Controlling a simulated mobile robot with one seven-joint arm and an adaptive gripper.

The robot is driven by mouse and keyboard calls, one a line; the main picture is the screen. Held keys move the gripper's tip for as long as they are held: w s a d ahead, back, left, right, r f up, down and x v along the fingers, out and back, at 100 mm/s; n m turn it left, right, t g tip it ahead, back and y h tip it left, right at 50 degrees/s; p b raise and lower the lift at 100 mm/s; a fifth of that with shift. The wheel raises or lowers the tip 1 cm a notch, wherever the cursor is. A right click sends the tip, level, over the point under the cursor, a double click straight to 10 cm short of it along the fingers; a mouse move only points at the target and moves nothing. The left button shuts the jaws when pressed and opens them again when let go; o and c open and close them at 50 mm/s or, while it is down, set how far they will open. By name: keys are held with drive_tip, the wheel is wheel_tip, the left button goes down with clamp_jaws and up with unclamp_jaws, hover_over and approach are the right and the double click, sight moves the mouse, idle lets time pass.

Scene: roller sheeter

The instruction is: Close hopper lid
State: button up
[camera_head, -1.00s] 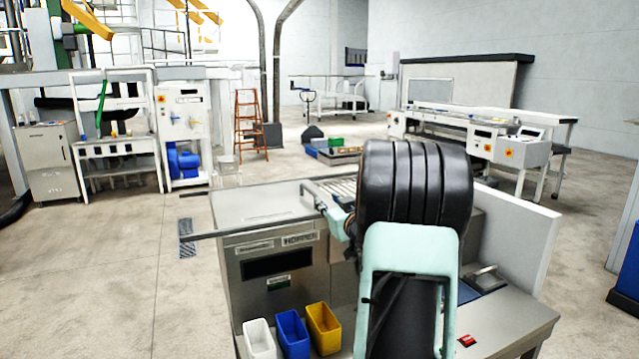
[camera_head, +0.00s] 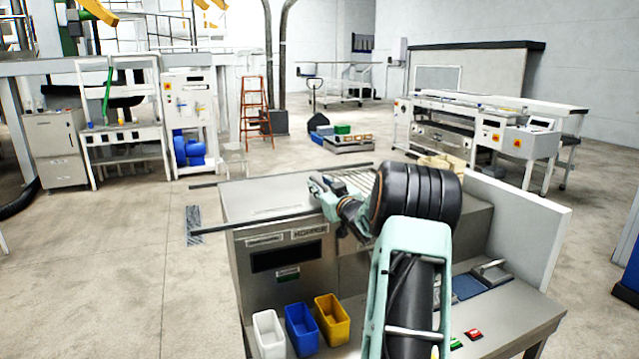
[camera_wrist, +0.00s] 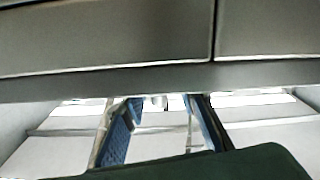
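The hopper is the grey metal cabinet (camera_head: 282,258) with a "HOPPER" label on its front. A flat metal top panel (camera_head: 265,197), which looks like the lid, lies level on it; I cannot tell whether it is fully shut. Thin dark rails stick out to the left at its front and back edges. My gripper (camera_head: 318,184) is low over the panel's right end, beside a slatted or roller section (camera_head: 352,181). In the wrist view its two blue-padded fingers (camera_wrist: 160,128) are apart with nothing clearly between them. A grey metal surface (camera_wrist: 110,40) fills the top there. Contact cannot be told.
White, blue and yellow bins (camera_head: 302,330) stand in front of the hopper. An upright white panel (camera_head: 520,228) bounds the machine on the right. Red and green buttons (camera_head: 473,334) sit on the front bench.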

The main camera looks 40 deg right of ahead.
drive_tip(key=shift+w+d, duration=0.1)
drive_tip(key=shift+w, duration=0.3)
clamp_jaws()
